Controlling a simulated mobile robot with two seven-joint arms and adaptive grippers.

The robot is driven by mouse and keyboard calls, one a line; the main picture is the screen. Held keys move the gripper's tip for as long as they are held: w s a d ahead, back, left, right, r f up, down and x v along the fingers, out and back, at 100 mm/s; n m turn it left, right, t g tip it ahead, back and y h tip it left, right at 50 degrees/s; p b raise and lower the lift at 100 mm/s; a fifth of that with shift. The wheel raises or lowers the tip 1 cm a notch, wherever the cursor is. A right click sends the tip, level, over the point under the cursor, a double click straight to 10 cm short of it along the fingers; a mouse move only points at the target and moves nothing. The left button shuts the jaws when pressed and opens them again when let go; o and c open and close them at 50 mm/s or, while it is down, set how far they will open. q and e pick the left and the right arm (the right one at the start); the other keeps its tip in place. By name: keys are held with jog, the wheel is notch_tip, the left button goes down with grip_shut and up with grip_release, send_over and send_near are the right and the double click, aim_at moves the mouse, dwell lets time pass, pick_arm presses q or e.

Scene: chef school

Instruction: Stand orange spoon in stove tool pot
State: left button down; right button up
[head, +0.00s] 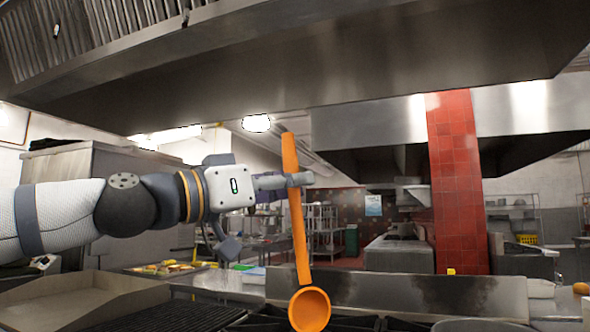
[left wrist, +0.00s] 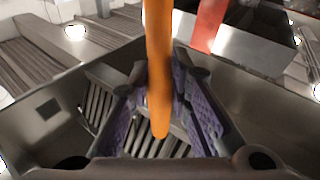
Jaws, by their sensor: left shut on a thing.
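The orange spoon (head: 299,235) hangs nearly upright in the head view, its bowl (head: 309,310) low and its handle end up. My left gripper (head: 294,180) is shut on the upper part of its handle. In the left wrist view the spoon (left wrist: 158,70) runs between the purple finger pads of the gripper (left wrist: 172,95). The spoon's bowl is in front of the stove (head: 262,322). I cannot make out the stove tool pot in either view. My right gripper is not in view.
A steel range hood (head: 300,85) spans overhead, close above the handle's end. A shallow grey tray (head: 60,298) lies at lower left. A low steel panel (head: 430,295) stands behind the stove. A pale round rim (head: 480,325) shows at the bottom edge.

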aim_at(297, 297)
pick_arm(q)
jog(key=f+b, duration=0.2)
jog(key=f, duration=0.3)
jog(key=f+b, duration=0.2)
jog(key=f, duration=0.4)
jog(key=d+f+b, duration=0.1)
jog(key=f+b, duration=0.1)
jog(key=f, duration=0.3)
jog(key=shift+s+f+b, duration=0.15)
jog(key=shift+s+b, duration=0.05)
jog(key=shift+b, duration=0.2)
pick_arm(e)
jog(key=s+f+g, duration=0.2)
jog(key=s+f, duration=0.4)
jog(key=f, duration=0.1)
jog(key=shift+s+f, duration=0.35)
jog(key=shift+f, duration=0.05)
pick_arm(q)
jog(key=c, duration=1.4)
grip_release()
